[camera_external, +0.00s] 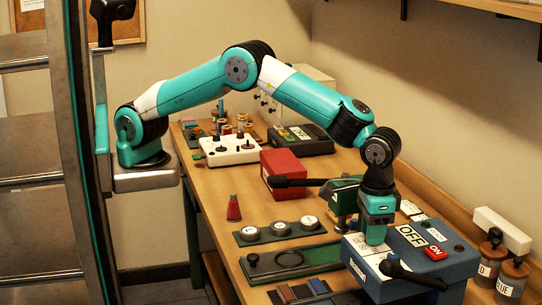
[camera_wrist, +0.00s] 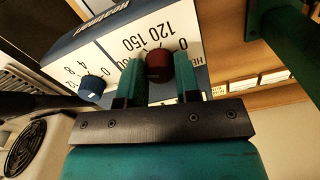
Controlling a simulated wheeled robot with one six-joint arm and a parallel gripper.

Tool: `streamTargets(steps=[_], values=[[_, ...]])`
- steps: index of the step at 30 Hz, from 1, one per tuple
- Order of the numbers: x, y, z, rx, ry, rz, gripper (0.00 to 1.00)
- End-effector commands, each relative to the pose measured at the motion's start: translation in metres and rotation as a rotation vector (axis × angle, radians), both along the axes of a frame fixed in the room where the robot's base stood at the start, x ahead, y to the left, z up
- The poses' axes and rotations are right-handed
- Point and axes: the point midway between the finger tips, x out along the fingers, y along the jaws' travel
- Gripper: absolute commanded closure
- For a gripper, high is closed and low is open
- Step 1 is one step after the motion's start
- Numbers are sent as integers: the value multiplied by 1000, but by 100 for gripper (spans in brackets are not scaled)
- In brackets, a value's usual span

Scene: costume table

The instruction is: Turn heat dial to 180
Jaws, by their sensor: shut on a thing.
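The heat dial is a dark red round knob (camera_wrist: 158,66) on a white panel with upside-down figures, among them 120 and 150, around it. My gripper (camera_wrist: 160,74) has its two teal fingers on either side of the knob and is shut on it. The pointer mark is too small to read, so the setting cannot be told. In the external view my gripper (camera_external: 376,232) points down onto the white panel of the blue machine (camera_external: 440,262), and the knob is hidden there.
A blue knob (camera_wrist: 91,87) sits beside the heat dial. The machine has a black lever (camera_external: 408,272), an OFF plate (camera_external: 411,237) and a red switch (camera_external: 434,252). A green press (camera_external: 340,192) stands close behind my gripper. Brown bottles (camera_external: 490,260) stand at right.

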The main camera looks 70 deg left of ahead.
Motion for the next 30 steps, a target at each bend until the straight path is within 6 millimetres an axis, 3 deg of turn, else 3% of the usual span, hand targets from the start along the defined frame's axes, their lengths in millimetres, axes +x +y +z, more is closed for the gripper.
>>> streamTargets(steps=[23,24,27,30], values=[[1,-1,2,-4,-4,103,93],[1,-1,2,-4,-4,102,63],[1,-1,2,-4,-3,102,44],[0,0,1,-3,-3,102,44]])
